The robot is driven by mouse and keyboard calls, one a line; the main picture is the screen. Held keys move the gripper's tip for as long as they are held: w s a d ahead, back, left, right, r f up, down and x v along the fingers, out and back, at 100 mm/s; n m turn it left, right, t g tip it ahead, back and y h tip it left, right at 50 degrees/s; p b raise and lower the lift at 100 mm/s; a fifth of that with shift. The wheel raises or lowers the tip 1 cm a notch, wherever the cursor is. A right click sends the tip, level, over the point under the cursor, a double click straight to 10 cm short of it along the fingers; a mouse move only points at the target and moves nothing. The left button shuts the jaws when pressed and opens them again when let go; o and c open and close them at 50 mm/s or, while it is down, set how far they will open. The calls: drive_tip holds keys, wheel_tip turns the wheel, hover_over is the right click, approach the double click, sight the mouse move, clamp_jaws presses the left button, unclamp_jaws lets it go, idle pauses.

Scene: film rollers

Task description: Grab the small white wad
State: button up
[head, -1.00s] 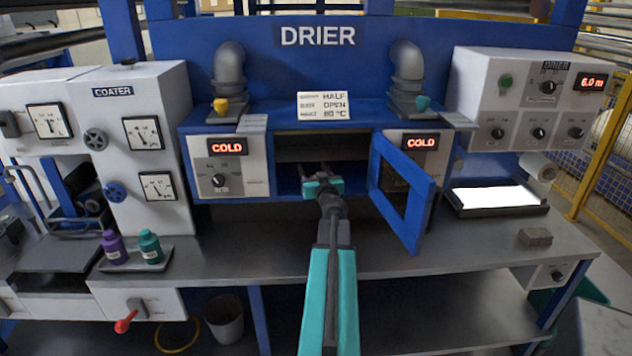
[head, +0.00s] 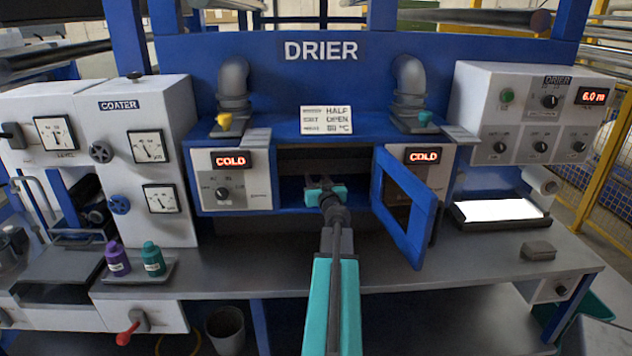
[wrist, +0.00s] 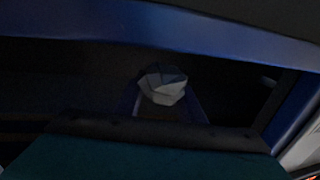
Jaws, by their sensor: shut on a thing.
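The small white wad (wrist: 162,85) is a pale, faceted lump in the middle of the wrist view. It sits between the fingertips of my gripper (wrist: 165,104), which is shut on it. In the head view, my gripper (head: 323,184) reaches into the open dark chamber of the drier (head: 400,38). The wad cannot be made out in the head view. The inside of the chamber is dim, so I cannot tell whether the wad touches its floor.
The blue-framed door (head: 418,235) hangs open just right of my arm. The chamber's blue upper edge (wrist: 200,27) crosses the wrist view. A grey block (head: 538,251) lies on the bench at right. Purple (head: 117,260) and teal (head: 153,260) bottles stand on a tray at left.

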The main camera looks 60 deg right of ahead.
drive_tip(key=shift+r+p, duration=0.3)
drive_tip(key=shift+r, duration=0.6)
drive_tip(key=s+a, duration=0.1)
drive_tip(key=s, duration=0.2)
drive_tip(key=s+a, duration=0.1)
drive_tip(key=s, duration=0.2)
drive_tip(key=s+a, duration=0.2)
drive_tip(key=s, duration=0.2)
drive_tip(key=shift+r, duration=0.3)
drive_tip(key=shift+s+a+r+p, duration=0.1)
drive_tip(key=shift+s+r+p, duration=0.1)
drive_tip(key=shift+p, duration=0.35)
drive_tip(key=s+p, duration=0.1)
drive_tip(key=p, duration=0.2)
drive_tip(key=s+p, duration=0.1)
drive_tip(key=p, duration=0.2)
drive_tip(key=shift+s+a+r, duration=0.1)
drive_tip(key=shift+s+a, duration=0.05)
drive_tip(key=shift+a, duration=0.2)
drive_tip(key=s+p, duration=0.1)
drive_tip(key=p, duration=0.3)
drive_tip(key=shift+a, duration=0.25)
drive_tip(key=shift+p, duration=0.5)
drive_tip(key=shift+s+a+p, duration=0.15)
drive_tip(key=shift+s+p, duration=0.2)
drive_tip(key=shift+p, duration=0.7)
drive_tip(key=shift+s+a+p, duration=0.1)
drive_tip(key=shift+s+p, duration=0.15)
drive_tip(key=shift+p, duration=0.3)
